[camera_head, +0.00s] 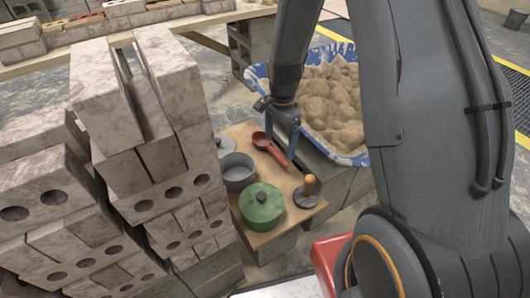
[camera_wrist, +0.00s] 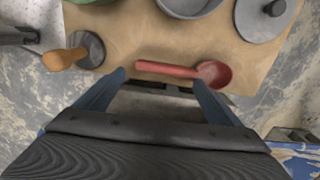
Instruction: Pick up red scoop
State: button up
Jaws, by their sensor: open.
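The red scoop (camera_head: 270,148) lies on a small wooden board beside the sand tub, its round bowl to the left and its handle slanting down to the right. It also shows in the wrist view (camera_wrist: 185,71), with the handle to the left and the bowl to the right. My gripper (camera_head: 286,145) is above the board at the scoop's handle, pointing down. In the wrist view my gripper (camera_wrist: 158,76) has its two fingers spread apart, with the scoop just beyond and between the tips. I cannot tell the exact height gap.
A grey pot (camera_head: 238,176), a green lidded pot (camera_head: 262,208) and a wooden-handled tool (camera_head: 309,191) share the wooden board (camera_head: 284,220). Stacked bricks (camera_head: 165,120) rise close on the left. A blue-rimmed tub (camera_head: 335,95) of sand stands behind on the right.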

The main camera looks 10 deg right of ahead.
aim_at(278, 155)
notch_tip(278, 155, down, 2)
jog(key=shift+w, duration=0.15)
notch_tip(278, 155, down, 6)
jog(key=shift+f+b, duration=0.25)
jog(key=shift+b, duration=0.6)
jog(key=shift+c, duration=0.2)
jog(key=c, duration=1.3)
